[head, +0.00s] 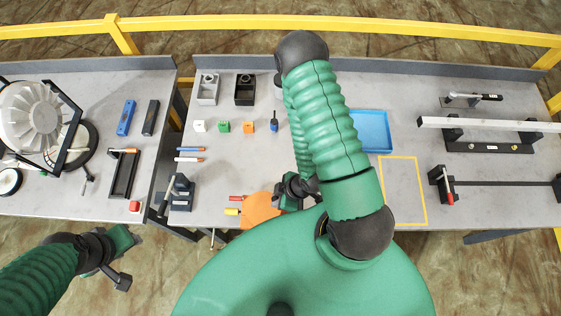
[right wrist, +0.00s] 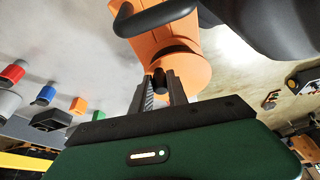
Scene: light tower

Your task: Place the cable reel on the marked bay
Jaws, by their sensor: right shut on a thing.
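The orange cable reel (head: 261,211) is at the front edge of the middle table, partly hidden by my body and right arm. In the right wrist view the reel (right wrist: 190,68) fills the top centre, with a dark curved handle. My right gripper (right wrist: 161,84) is shut on a dark part of the reel; it also shows in the head view (head: 290,194). I cannot tell whether the reel touches the table. The marked bay (head: 426,190), a yellow outlined rectangle, lies bare to the right of my arm. My left gripper (head: 121,262) hangs low left, apart from the tables, its jaws unclear.
A blue tray (head: 374,131) sits just behind the bay. A black bar on stands (head: 500,183) lies to its right, a long pale beam (head: 485,123) behind that. Small cubes, including a green one (head: 223,127), and a clamp-like device (head: 180,190) are on the left.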

